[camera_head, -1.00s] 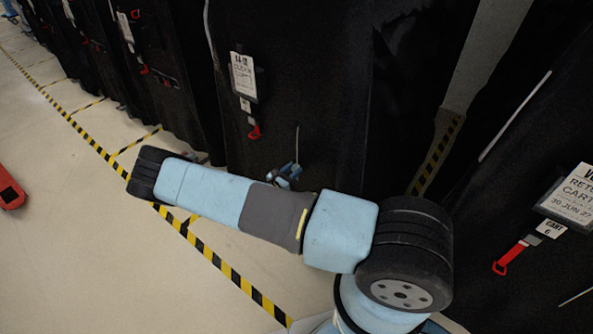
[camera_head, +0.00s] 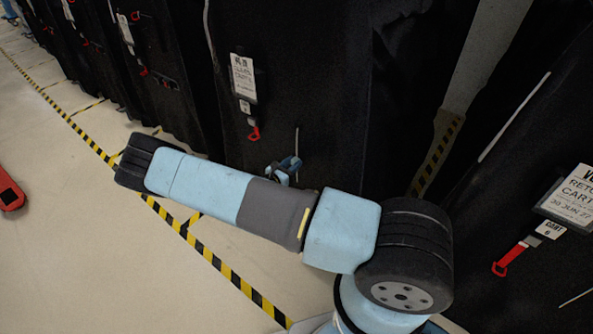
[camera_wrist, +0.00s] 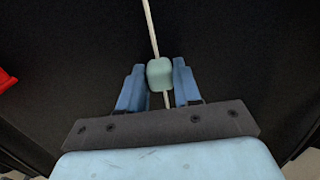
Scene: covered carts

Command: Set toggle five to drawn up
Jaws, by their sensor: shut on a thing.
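The toggle (camera_wrist: 160,74) is a small teal rounded block on a thin pale cord (camera_wrist: 151,28) in the wrist view. My gripper (camera_wrist: 158,84) has its blue fingers on either side of the toggle and is shut on it. The cord runs up above the toggle, and a short length shows below it. In the head view my gripper (camera_head: 284,170) is small, partly behind my arm, in front of the black covered cart (camera_head: 330,90). The cord (camera_head: 297,140) rises just above it there. The toggle cannot be made out in that view.
The middle cart bears a white label (camera_head: 243,77) and a red pull tab (camera_head: 254,133). Cart 6 (camera_head: 530,130) stands at right with a return label (camera_head: 575,195) and a red tab (camera_head: 510,258). More covered carts line the left. Striped tape (camera_head: 225,268) crosses the open floor.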

